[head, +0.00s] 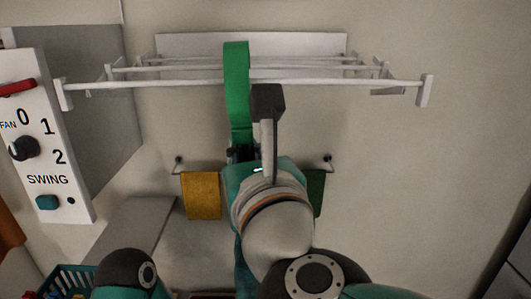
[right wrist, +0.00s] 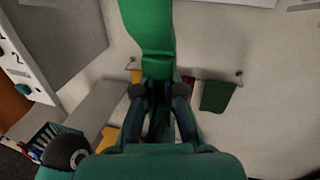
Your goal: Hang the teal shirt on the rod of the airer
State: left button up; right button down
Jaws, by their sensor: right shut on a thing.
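The airer (head: 165,84) is a white wall rack with several rods, its long front rod nearest me. A strip of bright green cloth (head: 236,75), the only thing that looks like the shirt, stands upright across the front rod and rises above it. I cannot tell whether it rests on a rod or only passes in front. My right gripper (head: 242,153) is below the front rod, partly hidden by its own arm, and is shut on the cloth's lower end. In the right wrist view the cloth (right wrist: 148,28) runs up from between the fingers (right wrist: 162,92). My left gripper is not in view.
A yellow towel (head: 201,195) and a dark green towel (head: 317,192) hang on a wall bar below the airer. A large switch panel (head: 45,125) stands at the left. A teal basket (head: 68,279) is at the bottom left. The wall right of the airer is clear.

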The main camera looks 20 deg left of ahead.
jog(key=shift+w+a, duration=0.1)
jog(key=shift+w, duration=0.35)
jog(key=shift+w+a+f, duration=0.1)
jog(key=shift+w+f, duration=0.1)
jog(key=shift+f+b, duration=1.3)
jog(key=shift+b, duration=0.4)
